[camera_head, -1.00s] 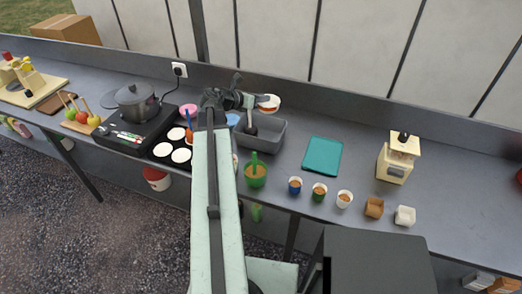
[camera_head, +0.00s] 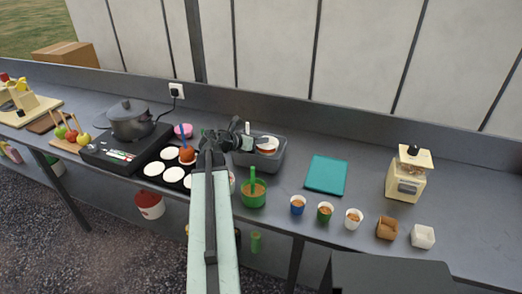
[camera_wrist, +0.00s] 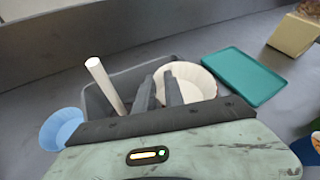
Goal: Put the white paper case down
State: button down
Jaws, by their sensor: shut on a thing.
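The white paper case (camera_wrist: 196,80) is a round, fluted cup between and just beyond my fingers in the wrist view. In the head view the case (camera_head: 267,145) shows as a white round shape with a reddish part, at the grey bin. My gripper (camera_wrist: 158,88) is shut on the case's near wall. In the head view my gripper (camera_head: 248,138) is at the bin's left part. The case is over or inside the grey bin (camera_head: 277,163); I cannot tell whether it touches the bottom. My fingers hide part of it.
A white stick (camera_wrist: 104,84) stands tilted in the bin, left of my fingers. A blue cup (camera_wrist: 61,129) is left of the bin. A teal board (camera_head: 326,174) lies to the right. A green pot (camera_head: 252,194) and several small cups stand in front.

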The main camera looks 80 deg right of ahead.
jog(key=shift+f, duration=0.5)
jog(key=shift+f+b, duration=0.5)
jog(key=shift+f, duration=0.15)
jog(key=c, duration=1.4)
grip_release()
